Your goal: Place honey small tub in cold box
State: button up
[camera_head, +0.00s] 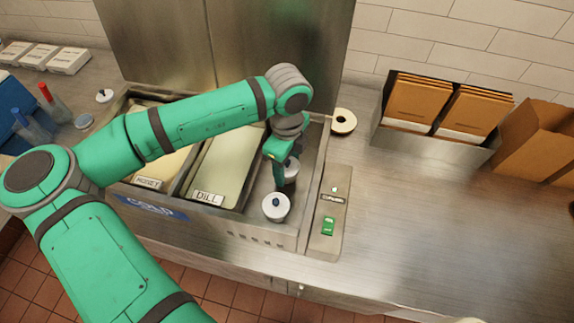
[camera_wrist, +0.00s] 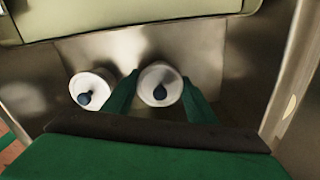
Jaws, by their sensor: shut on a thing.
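My gripper (camera_head: 280,172) reaches down into the right, open steel compartment of the cold box (camera_head: 215,223), which carries a blue COLD sign. It is shut on a small tub (camera_head: 291,168) with a white top and a dark knob. In the wrist view this tub (camera_wrist: 160,84) is between my two fingers (camera_wrist: 160,76). It stands upright inside the compartment; its base is hidden, so I cannot tell whether it touches the floor. A second similar tub (camera_head: 276,206) is nearer the front, and in the wrist view it (camera_wrist: 92,90) is left of my fingers. No tub label is readable.
Large lidded tubs marked HONEY (camera_head: 148,182) and DILL (camera_head: 208,197) fill the compartments to the left. A steel holder of brown packets (camera_head: 430,143) stands farther right.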

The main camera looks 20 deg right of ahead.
jog(key=shift+f, duration=0.35)
jog(key=o, duration=1.2)
notch_tip(320, 180, up, 12)
jog(key=shift+r, duration=0.2)
